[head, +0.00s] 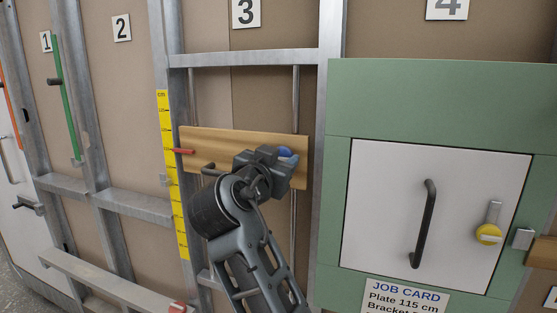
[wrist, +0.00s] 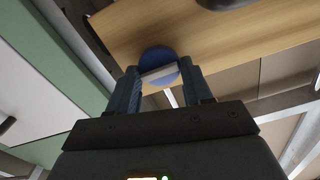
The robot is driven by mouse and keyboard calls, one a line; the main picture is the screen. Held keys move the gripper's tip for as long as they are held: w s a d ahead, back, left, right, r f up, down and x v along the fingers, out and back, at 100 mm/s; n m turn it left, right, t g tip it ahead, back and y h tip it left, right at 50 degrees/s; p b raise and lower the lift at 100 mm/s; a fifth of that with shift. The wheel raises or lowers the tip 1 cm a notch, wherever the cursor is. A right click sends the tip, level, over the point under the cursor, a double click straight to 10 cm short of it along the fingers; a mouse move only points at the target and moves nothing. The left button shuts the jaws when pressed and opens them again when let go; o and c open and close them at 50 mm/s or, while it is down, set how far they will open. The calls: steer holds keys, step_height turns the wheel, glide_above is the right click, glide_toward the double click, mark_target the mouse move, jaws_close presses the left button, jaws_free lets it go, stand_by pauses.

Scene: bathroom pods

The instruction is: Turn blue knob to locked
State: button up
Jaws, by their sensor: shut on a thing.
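The blue knob (head: 287,153) sits on the right part of a wooden board, partly hidden behind my gripper in the head view. In the wrist view the knob (wrist: 158,62) is round and blue with a pale raised bar across it. My gripper (wrist: 159,76) has a finger on each side of that bar and is shut on the knob. In the head view my gripper (head: 278,160) reaches the board from the front. The bar looks slightly tilted in the wrist view. No locked mark is readable.
A yellow centimetre scale (head: 172,200) stands left. A white door (head: 385,200) with a black handle and a yellow knob (head: 489,234) is at right in a green panel.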

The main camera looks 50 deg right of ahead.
steer(key=c, duration=0.4)
steer(key=shift+f+b, duration=0.1)
steer(key=shift+b, duration=0.5)
steer(key=m+b, duration=0.9)
steer(key=b, duration=0.4)
steer(key=m+b, duration=0.9)
steer(key=b, duration=0.4)
steer(key=shift+s+f, duration=0.15)
